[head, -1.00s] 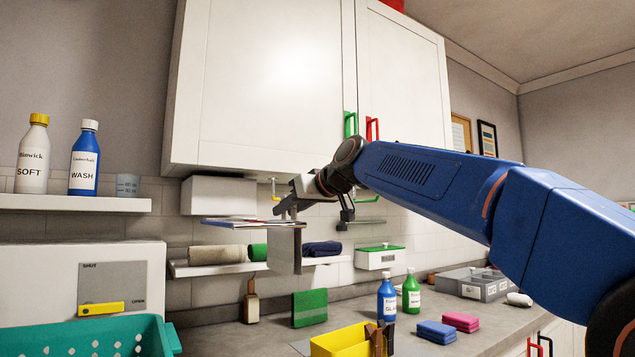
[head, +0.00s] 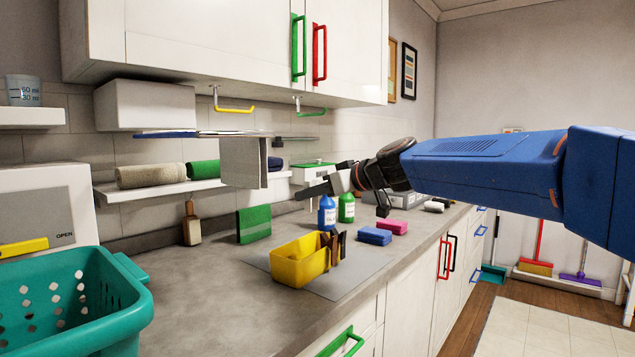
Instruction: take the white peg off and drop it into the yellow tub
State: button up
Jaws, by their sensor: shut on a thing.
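My gripper (head: 312,191) is shut at the right of the hanging grey cloth (head: 243,162), apart from it in the picture. What it holds is too small to make out clearly; I take it to be the white peg. No white peg shows on the cloth from here. The yellow tub (head: 290,268) stands on the counter, below and slightly left of the gripper in the picture. Brown pegs (head: 335,247) are at its right end.
A blue bottle (head: 327,214) and a green bottle (head: 347,207) stand behind the tub. Blue (head: 374,236) and pink (head: 392,227) sponges lie to its right. A teal basket (head: 75,312) fills the front left. Cupboards (head: 220,40) overhang the back.

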jog(key=shift+d+f, duration=0.1)
jog(key=shift+f, duration=2.85)
jog(key=o, duration=1.1)
jog(key=v, duration=1.7)
jog(key=shift+s+d, duration=0.15)
